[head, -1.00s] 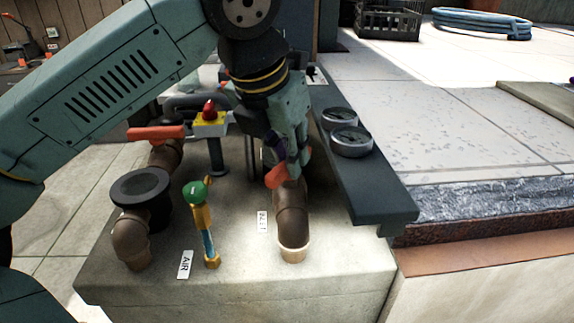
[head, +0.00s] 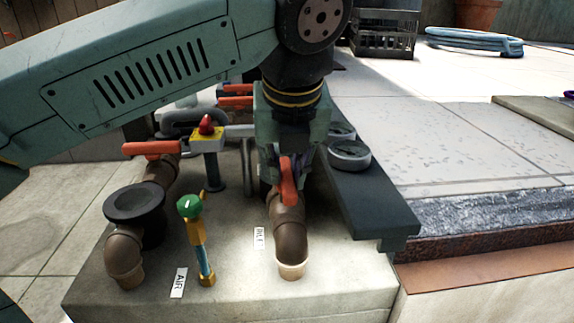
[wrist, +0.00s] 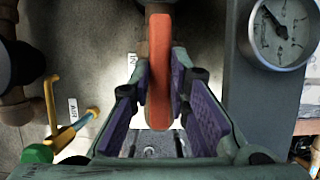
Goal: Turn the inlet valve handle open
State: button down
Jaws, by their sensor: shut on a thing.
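The orange inlet valve handle (head: 287,183) sits on a brown pipe elbow (head: 290,235), beside a small white label (head: 259,238) that is hard to read. My gripper (head: 283,168) is on this handle and partly hides it and the valve body. In the wrist view the handle (wrist: 160,70) stands lengthwise between the purple pads of my gripper (wrist: 160,100), which is shut on it.
A dark bench with round gauges (head: 349,155) stands close on the right. A green-topped air valve (head: 190,206), a black-flanged pipe (head: 133,204) and another orange handle (head: 152,148) are at left. A red button on a yellow box (head: 206,132) stands behind.

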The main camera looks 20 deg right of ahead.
aim_at(289, 186)
dwell(0.4)
jog(key=c, duration=1.5)
grip_release()
jog(key=v, duration=0.7)
jog(key=shift+s+r, duration=0.2)
jog(key=shift+r, duration=0.05)
